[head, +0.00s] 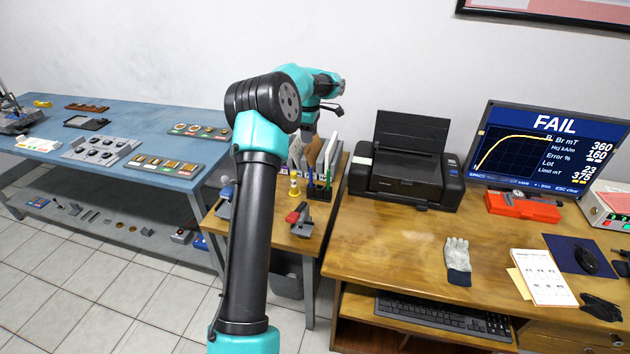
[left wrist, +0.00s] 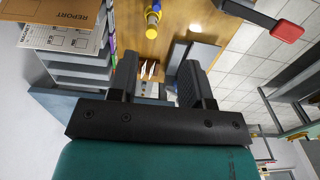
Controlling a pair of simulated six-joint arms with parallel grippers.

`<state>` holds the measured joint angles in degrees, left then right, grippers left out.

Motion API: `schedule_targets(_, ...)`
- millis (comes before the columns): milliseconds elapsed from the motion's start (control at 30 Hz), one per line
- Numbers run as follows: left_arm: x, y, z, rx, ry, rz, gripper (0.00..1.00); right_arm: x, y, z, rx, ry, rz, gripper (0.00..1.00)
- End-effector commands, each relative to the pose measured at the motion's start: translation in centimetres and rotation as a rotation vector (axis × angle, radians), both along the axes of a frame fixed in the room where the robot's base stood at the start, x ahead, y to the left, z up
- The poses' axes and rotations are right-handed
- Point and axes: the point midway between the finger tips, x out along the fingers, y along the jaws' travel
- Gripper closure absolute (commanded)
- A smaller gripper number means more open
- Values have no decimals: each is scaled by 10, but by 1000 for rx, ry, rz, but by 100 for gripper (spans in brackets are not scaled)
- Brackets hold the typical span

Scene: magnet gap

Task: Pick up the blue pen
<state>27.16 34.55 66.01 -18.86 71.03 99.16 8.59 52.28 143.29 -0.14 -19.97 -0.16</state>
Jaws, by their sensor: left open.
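A dark pen holder (head: 319,193) stands on the small wooden side table in the head view, with thin upright pens in it. One slim bluish pen (head: 311,177) stands at its left side, and a green one (head: 328,177) at its right. They are small, so the colours are hard to be sure of. My left gripper (head: 327,108) is above and behind the holder, apart from it. In the left wrist view its two black fingers (left wrist: 157,72) are spread, with nothing held between them. I cannot make out the blue pen in that view. My right gripper is in neither view.
A paper rack with a REPORT folder (left wrist: 62,12) is close beside the fingers. The printer (head: 405,170) stands on the desk to the right.

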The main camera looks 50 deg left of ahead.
Motion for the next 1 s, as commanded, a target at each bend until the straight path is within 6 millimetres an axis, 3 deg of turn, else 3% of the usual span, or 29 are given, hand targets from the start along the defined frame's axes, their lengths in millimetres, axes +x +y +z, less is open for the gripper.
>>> schedule_targets(233, 0, 0, -16, -1, 1, -1, 55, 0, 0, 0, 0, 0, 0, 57)
schedule_targets(800, 1, 0, -110, -1, 0, -2, 55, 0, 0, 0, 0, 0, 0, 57)
schedule_targets(1000, 1, 0, -123, 0, -1, -2, 55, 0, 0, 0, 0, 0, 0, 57)
